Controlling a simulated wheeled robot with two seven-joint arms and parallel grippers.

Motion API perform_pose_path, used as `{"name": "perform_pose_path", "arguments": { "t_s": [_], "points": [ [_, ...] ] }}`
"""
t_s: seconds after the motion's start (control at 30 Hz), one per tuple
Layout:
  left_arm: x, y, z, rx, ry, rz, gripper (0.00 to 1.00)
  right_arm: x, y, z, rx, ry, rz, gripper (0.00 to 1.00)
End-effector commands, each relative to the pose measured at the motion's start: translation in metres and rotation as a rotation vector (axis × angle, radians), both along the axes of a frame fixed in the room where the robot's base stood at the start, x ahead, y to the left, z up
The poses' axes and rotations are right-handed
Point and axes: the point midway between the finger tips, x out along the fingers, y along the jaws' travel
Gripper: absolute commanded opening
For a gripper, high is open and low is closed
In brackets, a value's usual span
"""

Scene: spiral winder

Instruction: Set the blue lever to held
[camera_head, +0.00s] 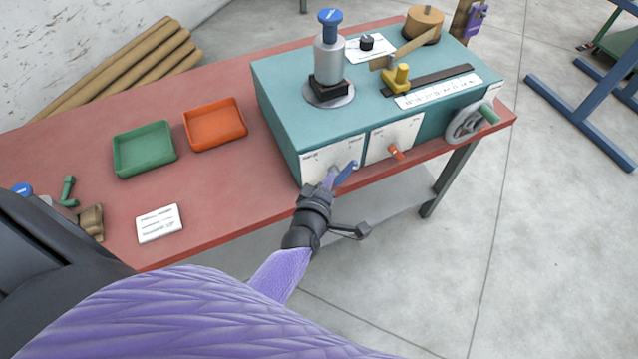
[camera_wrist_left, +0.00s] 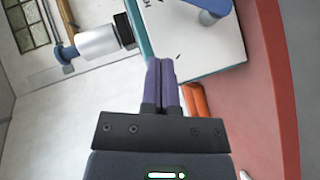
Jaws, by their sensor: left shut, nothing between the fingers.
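The blue lever (camera_head: 346,174) is on a white label plate (camera_head: 313,164) on the front of the teal machine. In the head view its handle slants down and to the left from its pivot. The plate's lettering is too small to read surely. My left gripper (camera_head: 329,179) is shut and empty, its purple fingertips just left of the lever; I cannot tell if they touch it. In the left wrist view the closed fingers (camera_wrist_left: 160,66) point at the plate, and the blue lever (camera_wrist_left: 208,10) shows at the top, apart from the fingertips there. My right gripper is not in view.
An orange lever (camera_head: 396,152) sits on the plate to the right, with a handwheel (camera_head: 466,122) beyond. Green (camera_head: 144,149) and orange (camera_head: 215,124) trays and a white card (camera_head: 159,223) are on the red table. The space before the machine's front is open.

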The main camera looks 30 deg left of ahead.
Motion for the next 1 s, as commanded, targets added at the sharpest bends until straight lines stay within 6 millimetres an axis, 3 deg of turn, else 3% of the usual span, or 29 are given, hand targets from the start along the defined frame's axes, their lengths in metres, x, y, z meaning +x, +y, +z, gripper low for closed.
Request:
{"name": "perform_pose_path", "arguments": {
  "t_s": [0.1,0.23,0.77,0.87,1.0],
  "points": [
    [-0.020,-0.004,0.011,0.000,0.002,0.001,0.00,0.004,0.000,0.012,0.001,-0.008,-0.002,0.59],
    [-0.032,-0.007,0.015,0.000,0.001,0.001,0.00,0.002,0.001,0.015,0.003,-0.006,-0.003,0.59],
    [-0.036,-0.008,0.016,0.002,0.002,-0.002,0.00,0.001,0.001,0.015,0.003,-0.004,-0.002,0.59],
    [-0.037,-0.015,0.021,0.067,0.048,-0.104,0.00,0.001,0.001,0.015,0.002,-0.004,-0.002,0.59],
    [-0.059,-0.040,0.033,0.336,0.242,-0.461,0.00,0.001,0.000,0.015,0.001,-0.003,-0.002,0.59]
  ]
}}
